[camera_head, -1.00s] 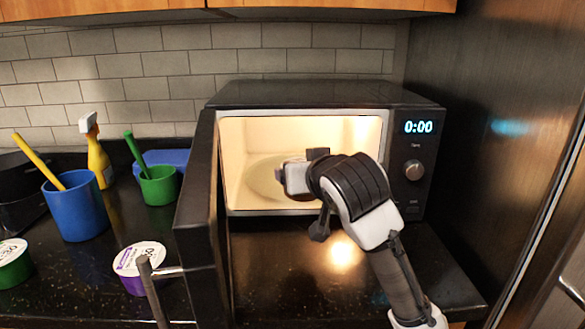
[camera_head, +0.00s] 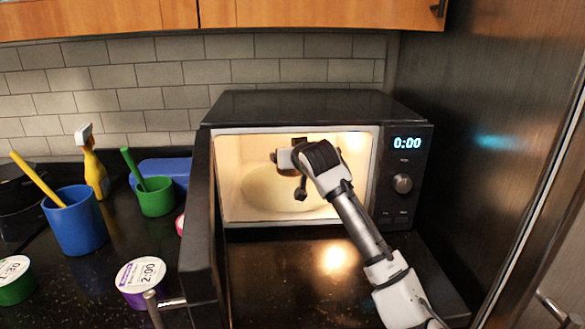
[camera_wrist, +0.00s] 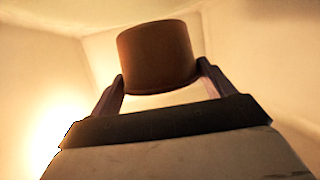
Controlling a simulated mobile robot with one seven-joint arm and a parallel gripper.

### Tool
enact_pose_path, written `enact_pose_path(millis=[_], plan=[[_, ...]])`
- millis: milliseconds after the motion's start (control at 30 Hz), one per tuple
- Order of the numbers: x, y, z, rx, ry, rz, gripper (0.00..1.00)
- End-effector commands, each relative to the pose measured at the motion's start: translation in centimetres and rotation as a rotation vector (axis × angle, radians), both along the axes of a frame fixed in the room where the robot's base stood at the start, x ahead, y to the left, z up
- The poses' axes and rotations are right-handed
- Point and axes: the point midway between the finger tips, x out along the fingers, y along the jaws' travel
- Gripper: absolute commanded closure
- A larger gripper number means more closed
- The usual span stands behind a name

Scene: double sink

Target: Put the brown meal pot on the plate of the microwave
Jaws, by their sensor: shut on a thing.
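The brown meal pot (camera_wrist: 157,52) sits between the two fingers of my gripper (camera_wrist: 161,76) in the wrist view, and the fingers are shut on its sides. In the head view my gripper (camera_head: 284,158) is inside the lit, open microwave (camera_head: 305,108), above the plate. The pot is largely hidden behind my gripper there. The round pale plate (camera_head: 275,195) shows on the microwave floor below the gripper, partly covered by my arm. The pot appears held above the plate, with a gap I cannot measure.
The microwave door (camera_head: 200,220) stands open toward me at the left. A blue cup (camera_head: 75,222), a green cup (camera_head: 156,197), a yellow spray bottle (camera_head: 95,172) and a purple tub (camera_head: 138,285) stand left of it. A dark tall panel (camera_head: 480,130) is close on the right.

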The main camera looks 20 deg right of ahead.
Motion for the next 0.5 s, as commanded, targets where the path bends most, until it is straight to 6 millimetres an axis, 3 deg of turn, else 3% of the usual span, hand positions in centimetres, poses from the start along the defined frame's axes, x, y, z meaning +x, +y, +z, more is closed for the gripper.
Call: enact_pose_path(millis=[500], plan=[[0.2,-0.1,-4.9,-0.002,-0.004,-0.001,0.58]])
